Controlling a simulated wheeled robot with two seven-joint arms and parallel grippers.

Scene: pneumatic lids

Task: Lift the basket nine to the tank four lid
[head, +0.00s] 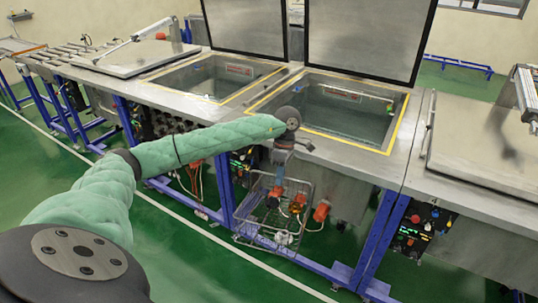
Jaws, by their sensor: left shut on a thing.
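My left gripper (281,158), in a green padded sleeve, hangs in front of the tank row. It is shut on the top of a wire basket (245,205). The basket hangs below the bench edge, in front of the blue legs, and looks roughly upright. Orange-red parts show in and behind it; I cannot tell which belong to it. Two tanks have raised lids, a left one (247,25) and a right one (367,38). Flat lids lie at the left (135,57) and at the right (485,140). No readable number shows which is tank four. My right gripper is out of view.
The open tanks, left (205,85) and right (345,115), have yellow-edged rims. The steel bench edge (330,155) is close behind the basket. Blue legs (378,238) and a control box (412,240) stand below it. The green floor (180,260) in front is clear.

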